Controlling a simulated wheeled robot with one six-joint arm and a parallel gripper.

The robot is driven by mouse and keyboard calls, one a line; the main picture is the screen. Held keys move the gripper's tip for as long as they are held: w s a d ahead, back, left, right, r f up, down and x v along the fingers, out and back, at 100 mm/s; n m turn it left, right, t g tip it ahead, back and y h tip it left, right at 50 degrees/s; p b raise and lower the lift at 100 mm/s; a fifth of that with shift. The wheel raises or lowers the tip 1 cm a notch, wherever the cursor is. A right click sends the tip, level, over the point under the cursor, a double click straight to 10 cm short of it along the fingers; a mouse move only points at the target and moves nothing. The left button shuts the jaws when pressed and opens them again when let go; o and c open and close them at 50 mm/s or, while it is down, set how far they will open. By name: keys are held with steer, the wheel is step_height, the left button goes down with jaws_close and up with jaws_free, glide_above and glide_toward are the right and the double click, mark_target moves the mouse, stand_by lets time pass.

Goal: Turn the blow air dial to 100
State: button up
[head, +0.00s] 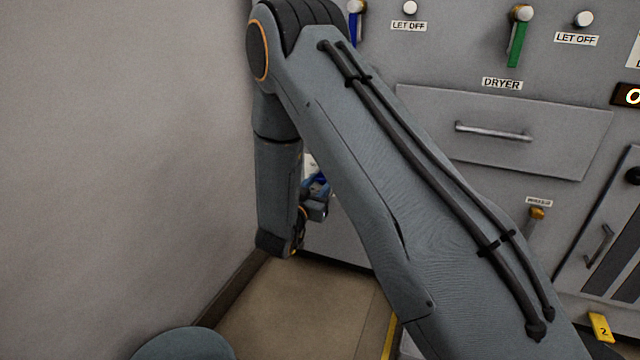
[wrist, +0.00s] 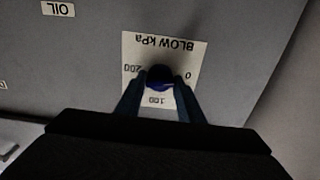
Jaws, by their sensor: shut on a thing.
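The blow air dial (wrist: 159,75) is a dark blue round knob on a white plate (wrist: 188,45) marked BLOW kPa. In the wrist view the plate appears upside down, with 200 at the left, 0 at the right and 100 at the bottom. My gripper (wrist: 160,87) is shut on the dial, with one finger on each side. I cannot make out a pointer on the dial, so its setting is unclear. In the head view my arm covers much of the panel; a bit of the blue dial (head: 319,182) shows beside my gripper (head: 315,196).
A label reading OIL (wrist: 58,9) is on the same grey panel. A plain wall (head: 120,150) stands close at the left of my arm. A drawer with a bar handle (head: 493,132), green lever (head: 517,42) and yellow tag (head: 601,327) are at the right.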

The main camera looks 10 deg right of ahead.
steer(key=shift+s+m+p, duration=0.1)
steer(key=shift+m+p, duration=0.2)
steer(key=m+p, duration=0.3)
steer(key=m, duration=0.1)
steer(key=shift+d+r, duration=0.1)
steer(key=m+p, duration=0.3)
steer(key=m, duration=0.2)
steer(key=m+p, duration=0.3)
steer(key=m, duration=0.2)
steer(key=m+p, duration=0.2)
steer(key=m, duration=0.2)
steer(key=shift+m+p, duration=0.35)
steer(key=shift+m, duration=0.05)
steer(key=shift+f, duration=0.2)
steer(key=o, duration=1)
steer(key=shift+d, duration=0.1)
